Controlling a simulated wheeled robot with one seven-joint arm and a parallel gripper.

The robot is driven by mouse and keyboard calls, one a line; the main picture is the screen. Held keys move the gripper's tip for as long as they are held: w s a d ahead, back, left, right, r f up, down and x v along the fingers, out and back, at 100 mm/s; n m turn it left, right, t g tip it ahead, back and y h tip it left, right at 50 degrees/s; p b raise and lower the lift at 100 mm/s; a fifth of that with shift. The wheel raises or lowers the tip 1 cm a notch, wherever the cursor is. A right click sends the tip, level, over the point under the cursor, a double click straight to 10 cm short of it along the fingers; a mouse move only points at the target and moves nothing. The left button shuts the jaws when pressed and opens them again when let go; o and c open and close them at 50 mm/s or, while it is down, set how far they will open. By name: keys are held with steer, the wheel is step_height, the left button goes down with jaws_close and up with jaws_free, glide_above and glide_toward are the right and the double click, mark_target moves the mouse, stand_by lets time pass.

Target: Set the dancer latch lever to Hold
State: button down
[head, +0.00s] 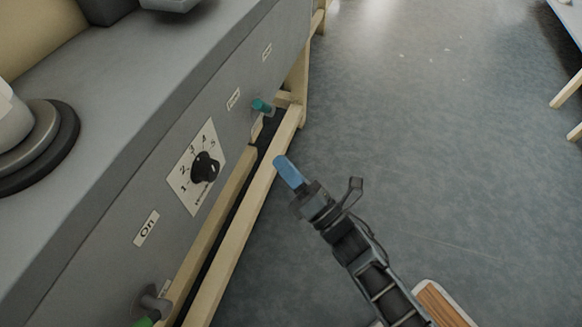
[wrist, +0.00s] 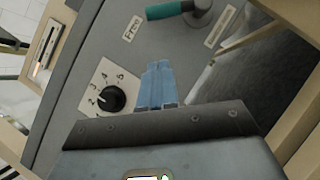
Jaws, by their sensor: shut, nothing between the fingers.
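The latch lever, with a teal handle (head: 262,106), is on the grey machine's front panel, beyond the dial in the head view. In the wrist view its teal handle (wrist: 172,10) points left from a grey pivot, toward a label reading "Free" (wrist: 132,30). A second label (wrist: 221,25) sits right of the pivot; its text is too blurred to read. My gripper (head: 287,170), with blue fingers, is shut and empty in front of the panel, apart from the lever. In the wrist view the fingers (wrist: 159,85) show below the lever and right of the dial.
A black numbered dial (head: 205,166) is on the same panel. A green-handled lever (head: 145,321) is at the lower left, near an "On" label (head: 146,228). A wooden rail (head: 245,215) runs along the machine's base. The floor (head: 430,130) to the right is open.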

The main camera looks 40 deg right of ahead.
mark_target(260, 107)
steer(key=w+d+r, duration=0.1)
steer(key=w+r, duration=0.3)
steer(key=w, duration=0.4)
steer(key=shift+r, duration=0.4)
